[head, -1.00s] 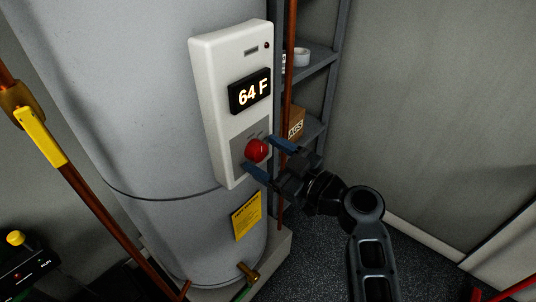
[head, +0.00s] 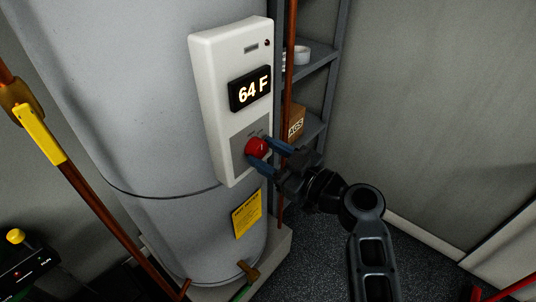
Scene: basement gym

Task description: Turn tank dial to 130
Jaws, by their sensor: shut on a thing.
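The tank (head: 130,110) is a tall grey cylinder on the left in the head view. A white control panel (head: 210,90) is fixed to its side. The fingers hide part of the dial's right side and the plate's small markings.
A copper pipe (head: 288,80) runs upright just right of the panel. Behind it, a grey shelf rack (head: 318,60) holds a cardboard box (head: 297,122). A copper pipe with a yellow lever (head: 40,135) stands at left.

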